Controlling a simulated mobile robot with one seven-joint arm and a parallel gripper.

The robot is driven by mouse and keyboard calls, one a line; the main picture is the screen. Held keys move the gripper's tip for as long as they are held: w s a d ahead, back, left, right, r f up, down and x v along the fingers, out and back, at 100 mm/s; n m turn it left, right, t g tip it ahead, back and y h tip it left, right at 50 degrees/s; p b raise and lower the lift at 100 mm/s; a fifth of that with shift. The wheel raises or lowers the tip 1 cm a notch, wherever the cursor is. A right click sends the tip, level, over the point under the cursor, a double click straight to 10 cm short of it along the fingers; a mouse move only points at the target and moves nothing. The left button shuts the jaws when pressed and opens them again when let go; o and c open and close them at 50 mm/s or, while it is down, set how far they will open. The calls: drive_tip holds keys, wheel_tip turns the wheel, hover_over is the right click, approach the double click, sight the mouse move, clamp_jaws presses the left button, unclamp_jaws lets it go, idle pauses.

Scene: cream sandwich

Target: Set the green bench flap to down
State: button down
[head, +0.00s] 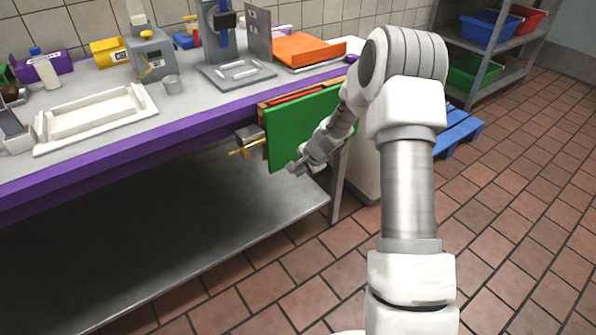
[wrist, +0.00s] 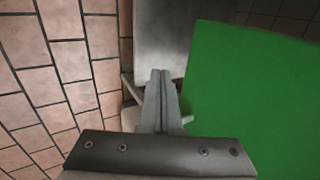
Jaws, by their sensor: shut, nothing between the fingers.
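The green bench flap (head: 290,132) is a flat green panel at the front edge of the bench. In the head view it stands steeply, its broad face towards my arm, with its upper edge near the bench top level. My gripper (head: 294,167) is beside its lower part, shut and empty. In the wrist view the flap (wrist: 255,100) fills the right side, and my shut fingers (wrist: 158,78) point past its left edge. I cannot tell whether the gripper touches the flap. Part of the flap's right side is hidden by my arm.
A grey box with a yellow handle (head: 248,141) sits left of the flap under the bench. The bench top (head: 190,95) holds a white tray frame, grey stand and orange tray (head: 305,49). A lower metal shelf (head: 200,215) lies below. Tiled floor is open at right, before a blue pallet (head: 455,130).

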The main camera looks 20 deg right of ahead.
drive_tip(key=s+a+r+n+p, duration=0.1)
drive_tip(key=s+a+r+n, duration=0.25)
drive_tip(key=s+r, duration=0.75)
drive_tip(key=s+a+r+n+p, duration=0.2)
drive_tip(key=s+r+n, duration=0.35)
drive_tip(key=r, duration=0.95)
drive_tip(key=s+r+n+h, duration=0.1)
drive_tip(key=s+r+n, duration=0.2)
drive_tip(key=s, duration=0.8)
drive_tip(key=s+r+n+h, duration=0.1)
drive_tip(key=s+r+n, duration=0.1)
drive_tip(key=s, duration=0.9)
wheel_tip(320, 180, up, 20)
drive_tip(key=p, duration=1.9)
drive_tip(key=shift+w, duration=0.35)
drive_tip(key=shift+f, duration=0.1)
